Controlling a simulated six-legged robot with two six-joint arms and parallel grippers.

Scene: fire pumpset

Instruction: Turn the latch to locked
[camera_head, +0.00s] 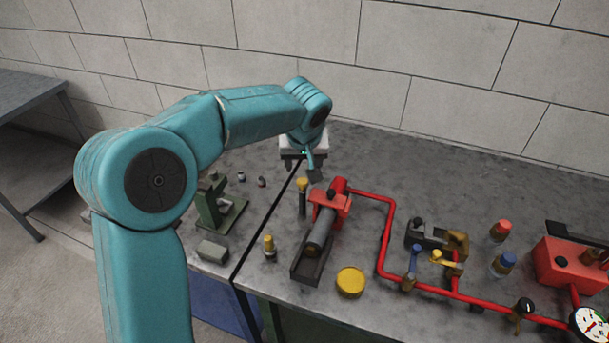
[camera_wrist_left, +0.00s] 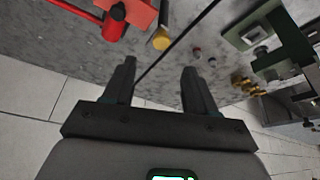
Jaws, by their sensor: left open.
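No part can be told for certain as the latch in either view. My left gripper (camera_head: 304,170) hangs over the back edge of the workbench, beyond the red pump (camera_head: 330,203). In the left wrist view the two dark fingers of my left gripper (camera_wrist_left: 160,66) stand wide apart with nothing between them. A yellow-topped post (camera_head: 302,185) stands just in front of the gripper; its yellow top also shows in the left wrist view (camera_wrist_left: 161,40), beyond the fingertips. My right gripper is in neither view.
A green vise-like tool (camera_head: 220,208) and a grey block (camera_head: 212,251) lie left of the bench seam. Red piping (camera_head: 386,240) with blue and yellow levers runs right. A yellow round lid (camera_head: 350,281) lies in front. The bench's back right is clear.

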